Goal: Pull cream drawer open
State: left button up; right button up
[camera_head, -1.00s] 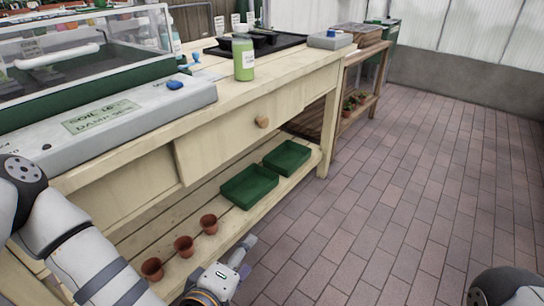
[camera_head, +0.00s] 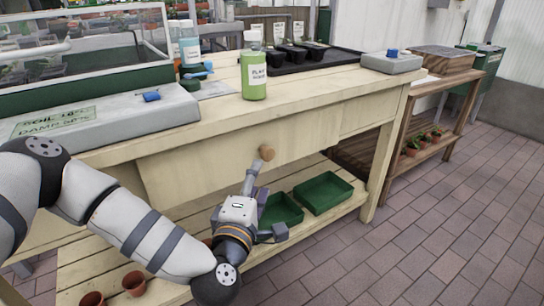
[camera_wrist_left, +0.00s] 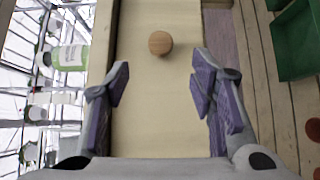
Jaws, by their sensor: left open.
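The cream drawer (camera_head: 205,166) is in the front of the wooden bench and looks closed. Its round wooden knob (camera_head: 267,153) stands out from the front. My left gripper (camera_head: 268,200) is open and empty just in front of the drawer, its fingers near and below the knob. In the left wrist view the knob (camera_wrist_left: 160,43) shows ahead, between the lines of the two open fingers (camera_wrist_left: 161,80) and beyond their tips, not touching them. The cream drawer front (camera_wrist_left: 155,115) fills the middle of that view. My right gripper is out of view.
Green trays (camera_head: 322,192) and terracotta pots (camera_head: 134,283) sit on the bench's lower shelf (camera_head: 345,208). A green bottle (camera_head: 253,75) and a grey box with a blue knob (camera_head: 391,62) stand on the bench top. Brick floor (camera_head: 450,200) to the right is clear.

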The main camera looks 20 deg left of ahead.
aim_at(267, 156)
pick_arm(q)
jog(key=w, duration=0.3)
jog(key=w+b, duration=0.1)
jog(key=w, duration=0.2)
jog(key=w+a, duration=0.1)
jog(key=w, duration=0.3)
jog(key=shift+a+b, duration=0.1)
jog(key=shift+b, duration=0.2)
jog(key=shift+s, duration=0.1)
grip_shut()
